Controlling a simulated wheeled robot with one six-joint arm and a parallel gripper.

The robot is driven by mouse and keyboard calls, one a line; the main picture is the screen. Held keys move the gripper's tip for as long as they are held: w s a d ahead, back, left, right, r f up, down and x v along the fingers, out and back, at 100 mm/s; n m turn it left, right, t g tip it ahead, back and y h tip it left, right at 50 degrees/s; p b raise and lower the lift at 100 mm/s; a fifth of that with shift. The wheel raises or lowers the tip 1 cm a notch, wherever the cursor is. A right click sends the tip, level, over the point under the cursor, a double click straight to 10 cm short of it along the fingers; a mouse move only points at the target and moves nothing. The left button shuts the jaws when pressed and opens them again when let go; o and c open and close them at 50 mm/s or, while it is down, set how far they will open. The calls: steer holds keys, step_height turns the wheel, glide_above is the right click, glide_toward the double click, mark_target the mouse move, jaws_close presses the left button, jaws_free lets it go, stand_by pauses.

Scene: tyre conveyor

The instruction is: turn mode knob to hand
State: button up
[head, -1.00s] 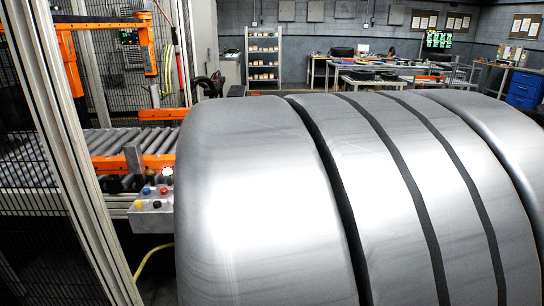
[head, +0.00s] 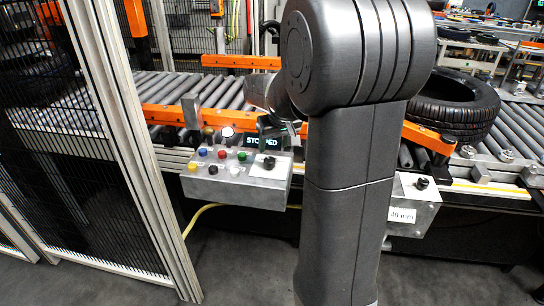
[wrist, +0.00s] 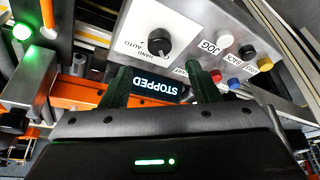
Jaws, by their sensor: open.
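The mode knob (wrist: 159,41) is a round black knob on a white plate (wrist: 146,20) with HAND and AUTO lettering in the wrist view. I cannot tell for sure which word its pointer marks. In the head view the knob (head: 269,163) sits at the right of the grey control box (head: 235,191). My gripper (wrist: 158,68) is open, with its two dark green fingers apart and nothing between them but the view of the panel. The knob lies just beyond the fingertips, apart from them. In the head view my gripper (head: 270,127) is above the box, partly hidden by my arm.
A display (head: 263,142) reads STOPPED. Coloured buttons (head: 222,154) sit left of the knob. A roller conveyor (head: 165,88) with orange rails runs behind, and a tyre (head: 455,103) lies on it at right. A mesh fence post (head: 128,150) stands at left.

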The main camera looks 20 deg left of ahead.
mark_target(270, 160)
steer(key=x, duration=0.8)
steer(key=c, duration=1)
